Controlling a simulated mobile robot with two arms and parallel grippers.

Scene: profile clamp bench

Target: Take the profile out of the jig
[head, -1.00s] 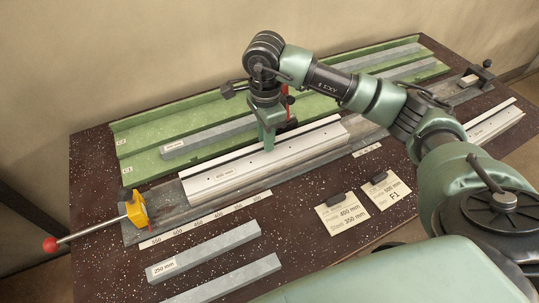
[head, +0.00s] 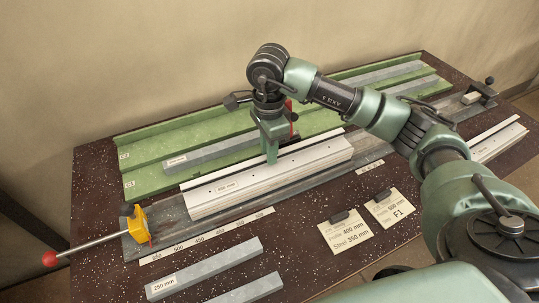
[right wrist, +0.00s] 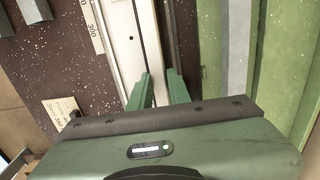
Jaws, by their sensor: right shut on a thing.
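The white profile (head: 240,191), labelled 400 mm, lies lengthwise along the grey jig base (head: 170,215). I cannot tell whether its underside touches the base. My right gripper (head: 271,161) points down and is shut on the profile near its middle. In the right wrist view, its two green fingers (right wrist: 158,90) straddle the profile's edge (right wrist: 128,45). The yellow clamp (head: 137,225), with its red-knobbed lever (head: 49,259), stands at the jig's left end, with a gap to the profile. My left gripper is not in view.
A green rack (head: 150,165) with grey bars (head: 205,154) runs behind the jig. A 250 mm grey bar (head: 205,270) and paper cards (head: 345,235) lie in front. Another white profile (head: 498,141) lies at right. A dark end stop (head: 478,92) stands at the jig's far right.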

